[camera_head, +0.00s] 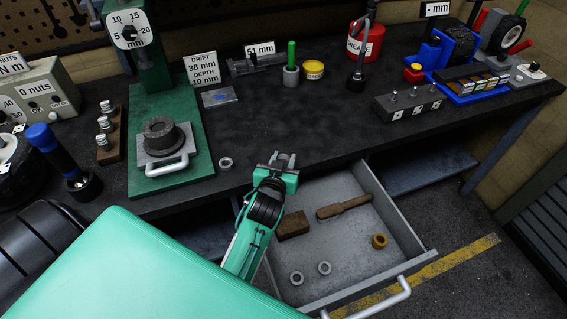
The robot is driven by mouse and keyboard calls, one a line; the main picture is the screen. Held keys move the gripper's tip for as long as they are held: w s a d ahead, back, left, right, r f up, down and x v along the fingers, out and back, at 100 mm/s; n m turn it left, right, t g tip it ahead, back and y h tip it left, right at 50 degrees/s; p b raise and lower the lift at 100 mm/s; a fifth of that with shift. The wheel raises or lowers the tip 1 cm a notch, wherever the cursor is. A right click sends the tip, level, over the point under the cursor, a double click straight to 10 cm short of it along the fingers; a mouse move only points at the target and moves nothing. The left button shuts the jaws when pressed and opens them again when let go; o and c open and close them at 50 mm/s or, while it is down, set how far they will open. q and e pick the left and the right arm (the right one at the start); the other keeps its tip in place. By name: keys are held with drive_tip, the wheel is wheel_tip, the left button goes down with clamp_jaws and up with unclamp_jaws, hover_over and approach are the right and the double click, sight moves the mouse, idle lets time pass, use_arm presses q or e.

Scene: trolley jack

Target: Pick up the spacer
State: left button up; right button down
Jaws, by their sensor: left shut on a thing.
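My left gripper (283,160) is above the bench's front edge at the drawer, fingers pointing toward the back. It is shut on a small grey piece, taken as the spacer, mostly hidden between the fingers. A similar grey ring (225,163) lies on the bench to the left of the gripper, apart from it. Two more grey rings, one (296,278) and another (324,268), lie in the open drawer (405,232), with a brass-coloured ring (379,241) at its right. My right gripper is not in view.
A green press (170,105) stands left with a round part on its base. The drawer also holds a brown block (293,224) and a wooden-handled tool (344,207). A grey block with pins (408,103) stands at right. The bench's middle is clear.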

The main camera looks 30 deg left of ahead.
sight(283, 157)
use_arm(q)
wheel_tip(283, 157, up, 18)
drive_tip(key=r, duration=0.1)
drive_tip(key=s+d+f+m+h, duration=0.1)
drive_tip(key=s+d+f+h, duration=0.1)
drive_tip(key=s+f, duration=0.3)
drive_tip(key=s+d+f+m+h, duration=0.2)
drive_tip(key=s+f, duration=0.3)
drive_tip(key=f, duration=0.3)
drive_tip(key=shift+s+d+f+t, duration=0.2)
drive_tip(key=shift+d+t, duration=0.2)
drive_tip(key=shift+d, duration=0.45)
